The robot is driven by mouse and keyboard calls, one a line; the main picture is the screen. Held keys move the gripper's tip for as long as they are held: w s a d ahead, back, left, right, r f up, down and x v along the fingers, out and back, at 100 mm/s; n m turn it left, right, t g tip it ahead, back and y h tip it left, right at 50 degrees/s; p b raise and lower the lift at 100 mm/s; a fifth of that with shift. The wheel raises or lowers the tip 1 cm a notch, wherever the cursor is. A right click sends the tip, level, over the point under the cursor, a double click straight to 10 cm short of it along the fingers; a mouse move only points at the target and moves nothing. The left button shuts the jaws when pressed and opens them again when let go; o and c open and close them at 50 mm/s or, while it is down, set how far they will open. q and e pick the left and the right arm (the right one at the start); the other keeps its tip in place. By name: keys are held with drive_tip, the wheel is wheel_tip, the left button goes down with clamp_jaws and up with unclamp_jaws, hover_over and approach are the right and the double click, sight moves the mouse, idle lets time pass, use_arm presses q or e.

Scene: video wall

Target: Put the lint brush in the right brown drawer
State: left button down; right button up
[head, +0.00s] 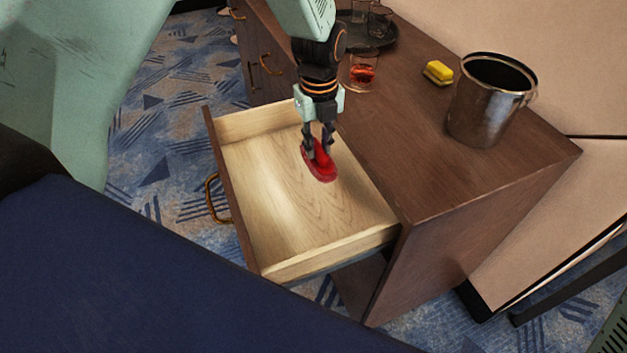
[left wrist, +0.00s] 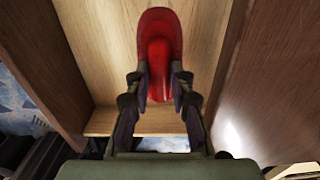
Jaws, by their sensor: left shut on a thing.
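The red lint brush (head: 321,168) is held in my left gripper (head: 319,147), whose fingers are shut on it. The brush is over the inside of the pulled-out brown drawer (head: 275,205), toward its cabinet side. In the left wrist view, the brush (left wrist: 158,50) points away between the two fingers (left wrist: 158,90), with the drawer's pale wood floor (left wrist: 105,40) behind it. I cannot tell whether the brush touches the drawer floor. My right gripper is not in view.
On the brown cabinet top (head: 430,165) stand a metal bucket (head: 485,105), a yellow sponge (head: 438,72), a glass with red drink (head: 362,74) and a dark tray (head: 378,38) with glasses. The drawer's interior is otherwise empty. A dark blue surface (head: 130,270) fills the lower left.

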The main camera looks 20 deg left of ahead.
use_arm(q)
drive_tip(key=f, duration=0.2)
drive_tip(key=f+b, duration=0.1)
drive_tip(key=f, duration=0.2)
drive_tip(key=shift+w+d+f, duration=0.15)
drive_tip(key=shift+d+f, duration=0.05)
drive_tip(key=shift+f, duration=0.15)
drive_tip(key=shift+a+f, duration=0.15)
drive_tip(key=shift+f, duration=0.4)
drive_tip(key=shift+s+f, duration=0.25)
drive_tip(key=shift+f, duration=0.8)
drive_tip(key=shift+w+f+b, duration=0.1)
drive_tip(key=shift+f+b, duration=0.2)
drive_tip(key=shift+f, duration=0.05)
drive_tip(key=shift+w+f, duration=0.1)
drive_tip(key=shift+w, duration=0.1)
drive_tip(key=shift+s+f, duration=0.1)
drive_tip(key=shift+s, duration=0.1)
